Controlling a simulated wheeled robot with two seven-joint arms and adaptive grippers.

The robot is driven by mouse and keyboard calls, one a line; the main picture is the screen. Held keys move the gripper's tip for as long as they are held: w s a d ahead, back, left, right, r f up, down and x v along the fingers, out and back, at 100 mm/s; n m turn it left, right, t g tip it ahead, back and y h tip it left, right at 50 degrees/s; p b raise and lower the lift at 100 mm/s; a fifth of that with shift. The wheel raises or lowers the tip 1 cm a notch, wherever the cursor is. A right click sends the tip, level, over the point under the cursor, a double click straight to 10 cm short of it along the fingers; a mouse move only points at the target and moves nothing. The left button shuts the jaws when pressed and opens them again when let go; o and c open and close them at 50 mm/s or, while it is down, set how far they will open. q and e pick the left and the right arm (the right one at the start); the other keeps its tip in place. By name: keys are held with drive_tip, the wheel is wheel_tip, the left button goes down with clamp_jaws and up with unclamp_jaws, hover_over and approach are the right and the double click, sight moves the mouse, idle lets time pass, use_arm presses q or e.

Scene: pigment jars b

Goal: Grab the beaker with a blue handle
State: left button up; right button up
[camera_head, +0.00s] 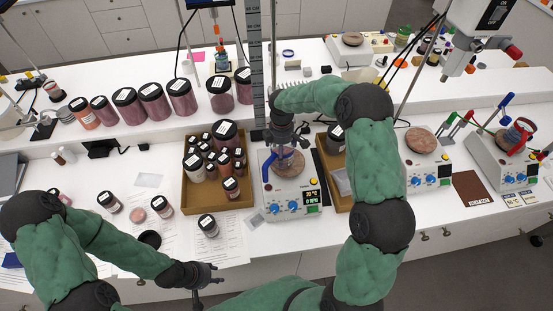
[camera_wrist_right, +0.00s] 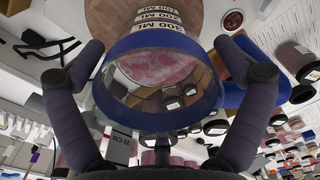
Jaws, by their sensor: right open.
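The clear beaker with a blue handle (camera_head: 283,161) stands on the round top of the middle hot plate (camera_head: 290,203). In the right wrist view the beaker's blue band (camera_wrist_right: 160,116) and its volume marks fill the middle. My right gripper (camera_wrist_right: 158,50) is open, with a finger on each side of the beaker; whether they touch it I cannot tell. In the head view my right gripper (camera_head: 284,136) is just above the beaker, and my wrist partly hides it. My left gripper (camera_head: 212,281) is open and empty near the table's front edge.
A cardboard tray (camera_head: 216,198) of jars stands left of the hot plate, and another tray (camera_head: 337,189) stands right. A ruler stand (camera_head: 258,90) rises behind. A red-handled beaker (camera_head: 519,132) sits on the far-right hot plate. Large pigment jars (camera_head: 180,96) line the shelf.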

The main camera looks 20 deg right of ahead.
drive_tip(key=shift+f, duration=0.25)
drive_tip(key=c, duration=1.4)
drive_tip(key=shift+r, duration=0.1)
